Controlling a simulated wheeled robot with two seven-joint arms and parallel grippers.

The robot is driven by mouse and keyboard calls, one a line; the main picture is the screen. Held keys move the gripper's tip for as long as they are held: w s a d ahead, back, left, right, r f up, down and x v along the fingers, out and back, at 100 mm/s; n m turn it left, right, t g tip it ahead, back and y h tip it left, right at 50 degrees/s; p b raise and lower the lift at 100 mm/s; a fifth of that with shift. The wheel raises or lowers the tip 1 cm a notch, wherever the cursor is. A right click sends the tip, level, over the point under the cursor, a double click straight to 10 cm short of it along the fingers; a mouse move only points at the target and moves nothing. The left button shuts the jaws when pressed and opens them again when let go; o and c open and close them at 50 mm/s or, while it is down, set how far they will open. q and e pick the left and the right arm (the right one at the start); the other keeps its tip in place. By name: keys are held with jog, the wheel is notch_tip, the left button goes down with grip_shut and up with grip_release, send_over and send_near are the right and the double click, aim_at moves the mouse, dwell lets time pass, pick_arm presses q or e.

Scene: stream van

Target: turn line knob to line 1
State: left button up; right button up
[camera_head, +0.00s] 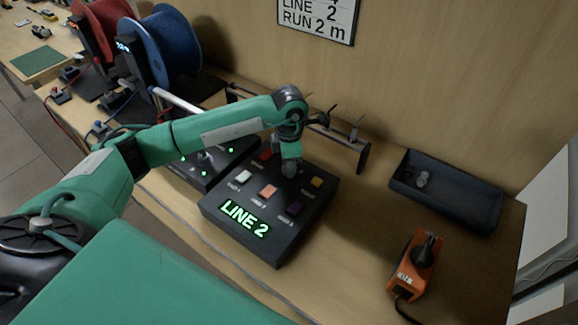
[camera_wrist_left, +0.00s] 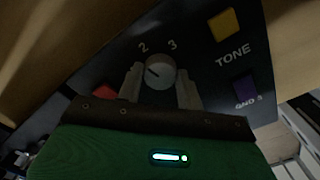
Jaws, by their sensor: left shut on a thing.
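The line knob (camera_wrist_left: 160,71) is a small round light-grey dial on a black control box (camera_head: 231,224). The numbers 2 and 3 show beside it in the left wrist view; a 1 does not show. A dark pointer mark is on its face, toward the left side in that view. My left gripper (camera_head: 290,169) reaches down onto the box, with its two fingers on either side of the knob and shut on it. In the head view the gripper hides the knob. The green display (camera_head: 243,217) on the box reads LINE 2. My right gripper is not in view.
Coloured buttons, including a yellow one (camera_head: 317,182) and a purple one (camera_head: 295,207), surround the knob. A black rack (camera_head: 363,158) stands behind. A dark tray (camera_head: 445,190) and an orange device (camera_head: 412,265) are at right.

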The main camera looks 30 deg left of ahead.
pick_arm(q)
jog(key=n+b, duration=0.1)
jog(key=n, duration=0.3)
jog(key=shift+n+b, duration=0.3)
jog(key=shift+b, duration=0.1)
jog(key=shift+n+b, duration=0.35)
jog(key=shift+n, duration=1.75)
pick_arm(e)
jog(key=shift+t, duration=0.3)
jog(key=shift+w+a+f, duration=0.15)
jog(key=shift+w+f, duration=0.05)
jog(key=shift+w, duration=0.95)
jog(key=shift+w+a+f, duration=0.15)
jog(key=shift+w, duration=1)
pick_arm(q)
jog(key=shift+r, duration=0.1)
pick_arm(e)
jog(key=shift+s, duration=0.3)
pick_arm(q)
jog(key=o, duration=1)
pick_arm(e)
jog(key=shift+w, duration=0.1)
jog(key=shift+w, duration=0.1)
